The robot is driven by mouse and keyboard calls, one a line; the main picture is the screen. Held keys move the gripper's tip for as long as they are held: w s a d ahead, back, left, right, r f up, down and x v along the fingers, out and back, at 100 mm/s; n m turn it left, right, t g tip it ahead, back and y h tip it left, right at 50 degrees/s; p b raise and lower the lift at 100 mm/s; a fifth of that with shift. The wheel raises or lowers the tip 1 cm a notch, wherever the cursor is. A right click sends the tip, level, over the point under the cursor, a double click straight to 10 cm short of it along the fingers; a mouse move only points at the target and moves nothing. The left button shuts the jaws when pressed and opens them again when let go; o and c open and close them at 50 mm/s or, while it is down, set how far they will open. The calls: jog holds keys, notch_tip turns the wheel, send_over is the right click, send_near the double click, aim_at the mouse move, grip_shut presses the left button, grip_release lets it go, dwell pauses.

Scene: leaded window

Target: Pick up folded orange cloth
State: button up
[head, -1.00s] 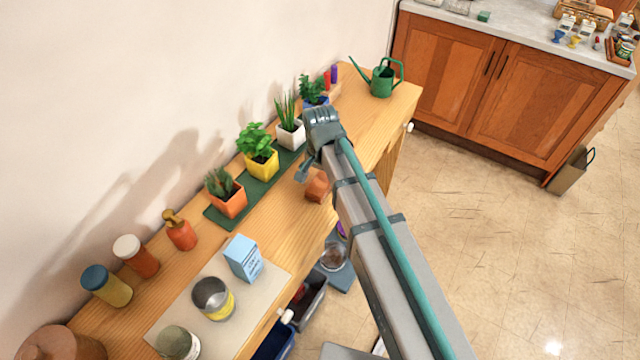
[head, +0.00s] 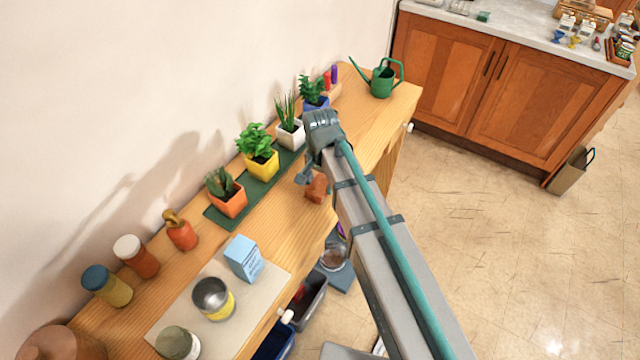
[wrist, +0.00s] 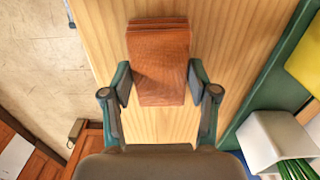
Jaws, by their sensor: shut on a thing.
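The folded orange cloth (wrist: 160,62) is a small layered, rust-orange block in the middle of the wrist view. In the head view the cloth (head: 317,188) shows over the wooden counter, partly hidden by my arm. My gripper (wrist: 160,84) has one finger on each side of the cloth and is shut on its near part. In the head view my gripper (head: 303,178) is mostly hidden behind its own wrist. I cannot tell for certain whether the cloth is clear of the wood.
Potted plants stand on a green mat (head: 216,217) along the wall, close to my gripper. A green watering can (head: 381,82) is at the counter's far end. A blue box (head: 243,258) and a tin (head: 213,299) stand on a pale board nearer. Bare wood (head: 290,215) lies between.

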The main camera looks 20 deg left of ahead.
jog(key=shift+r, duration=0.15)
jog(key=shift+r+b, duration=0.5)
jog(key=shift+r, duration=0.05)
jog(key=s+d+r+b, duration=0.3)
jog(key=d+r+b, duration=0.1)
jog(key=d+r, duration=0.7)
jog(key=shift+s+d+r, duration=0.3)
jog(key=shift+d, duration=0.95)
jog(key=o, duration=0.4)
jog(key=shift+c, duration=0.2)
jog(key=c, duration=0.3)
